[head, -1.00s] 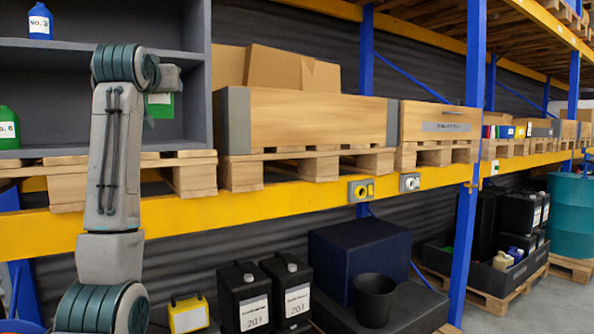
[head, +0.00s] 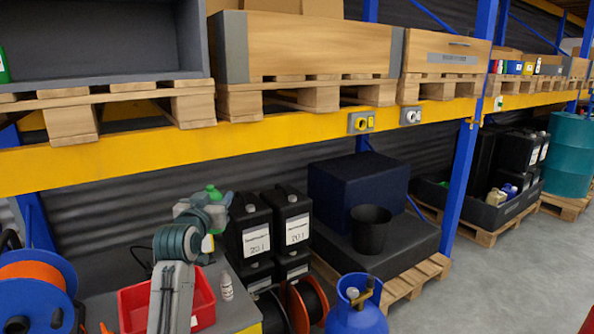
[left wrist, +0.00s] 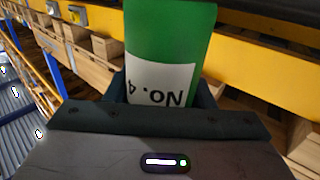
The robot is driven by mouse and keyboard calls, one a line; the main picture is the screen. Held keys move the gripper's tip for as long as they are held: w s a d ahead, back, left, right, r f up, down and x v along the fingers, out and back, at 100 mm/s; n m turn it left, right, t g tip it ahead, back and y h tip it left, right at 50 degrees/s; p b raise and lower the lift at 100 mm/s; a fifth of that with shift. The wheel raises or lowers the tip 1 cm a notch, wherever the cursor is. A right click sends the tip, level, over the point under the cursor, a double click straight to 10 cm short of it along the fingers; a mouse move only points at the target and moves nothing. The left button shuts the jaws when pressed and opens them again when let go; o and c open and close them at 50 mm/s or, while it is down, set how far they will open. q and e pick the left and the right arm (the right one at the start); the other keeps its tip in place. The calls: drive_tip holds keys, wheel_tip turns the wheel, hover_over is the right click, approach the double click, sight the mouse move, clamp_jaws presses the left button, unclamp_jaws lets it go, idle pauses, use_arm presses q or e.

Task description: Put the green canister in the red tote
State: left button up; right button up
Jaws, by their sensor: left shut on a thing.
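My left gripper (head: 208,214) is shut on the green canister (head: 214,193), which is largely hidden by the gripper in the head view. In the left wrist view the canister (left wrist: 170,35) sits between the fingers (left wrist: 160,92), and its white label reads "No. 4" upside down. The red tote (head: 207,302) stands low at the front left, partly hidden behind my left arm. The gripper and canister are above and beyond the tote in the picture, apart from it. My right gripper is not in view.
A small white bottle (head: 226,286) stands right of the tote. Black jerrycans (head: 291,218) stand close to the right of the gripper. An orange hose reel (head: 35,290) is at the left, and a blue gas cylinder (head: 357,308) at the front. A yellow shelf beam (head: 270,135) runs above.

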use_arm(q)
drive_tip(key=s+d+f, duration=0.1)
drive_tip(key=s+f, duration=0.7)
drive_tip(key=f, duration=0.4)
drive_tip(key=s+f+y, duration=0.1)
drive_tip(key=s+f, duration=0.5)
drive_tip(key=s, duration=0.6)
drive_tip(key=s+a+f+n, duration=0.1)
drive_tip(key=s+f, duration=0.5)
drive_tip(key=s, duration=0.6)
drive_tip(key=shift+a+y, duration=0.25)
drive_tip(key=shift+y, duration=0.15)
drive_tip(key=shift+f, duration=0.1)
